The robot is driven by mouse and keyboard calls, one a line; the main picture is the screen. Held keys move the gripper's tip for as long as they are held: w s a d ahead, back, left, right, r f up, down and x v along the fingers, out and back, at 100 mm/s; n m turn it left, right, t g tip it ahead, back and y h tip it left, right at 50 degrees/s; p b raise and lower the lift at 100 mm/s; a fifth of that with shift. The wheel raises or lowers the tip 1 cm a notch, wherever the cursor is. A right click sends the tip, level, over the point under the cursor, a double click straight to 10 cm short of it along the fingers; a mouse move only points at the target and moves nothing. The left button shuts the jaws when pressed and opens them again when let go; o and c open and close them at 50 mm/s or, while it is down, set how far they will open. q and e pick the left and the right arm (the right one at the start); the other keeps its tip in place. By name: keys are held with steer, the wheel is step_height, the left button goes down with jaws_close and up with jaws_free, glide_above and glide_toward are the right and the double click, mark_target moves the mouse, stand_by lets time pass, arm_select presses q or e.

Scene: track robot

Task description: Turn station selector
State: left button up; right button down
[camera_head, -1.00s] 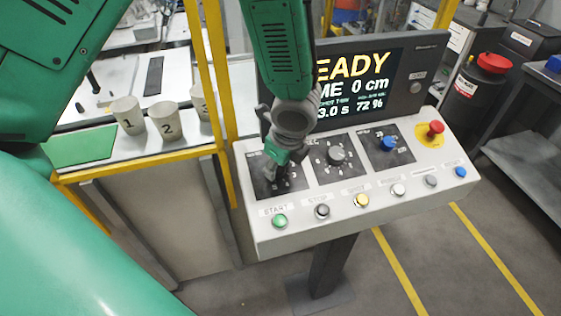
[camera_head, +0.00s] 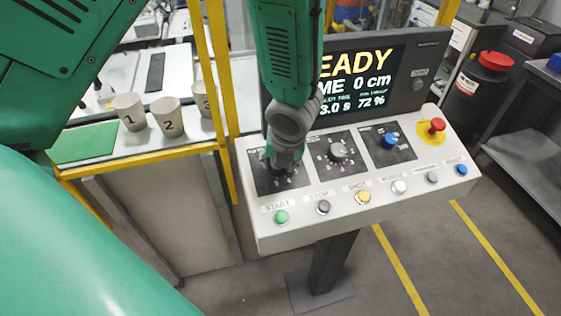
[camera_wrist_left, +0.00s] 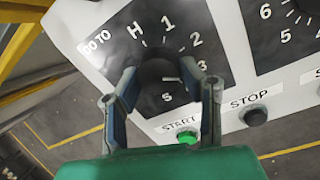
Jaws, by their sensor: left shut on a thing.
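The station selector is a dark round knob (camera_wrist_left: 157,73) on the black dial plate labelled GO TO, seen in the left wrist view. The marks H, 1, 2, 3 and 5 are readable around it. In the head view my left gripper (camera_head: 284,172) comes down onto the leftmost dial and hides most of the knob. My right gripper is not in view.
The sloped control panel (camera_head: 300,232) has a middle dial (camera_head: 336,149), a blue knob (camera_head: 389,141), a red emergency button (camera_head: 437,126), and a front row of buttons including green START (camera_head: 281,216). A screen (camera_head: 355,80) stands behind. Yellow posts and numbered cups are at left.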

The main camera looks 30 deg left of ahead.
arm_select(q)
steer(key=m, duration=0.3)
steer(key=shift+w+r+m, duration=0.1)
steer(key=shift+w+m, duration=0.05)
steer(key=shift+m, duration=0.15)
steer(key=shift+a+m+t, duration=0.1)
steer(key=shift+m+t, duration=0.2)
steer(key=shift+m, duration=1.7)
steer(key=o, duration=1.2)
steer(key=shift+w, duration=0.1)
steer(key=shift+c, duration=0.2)
steer(key=shift+w, duration=0.1)
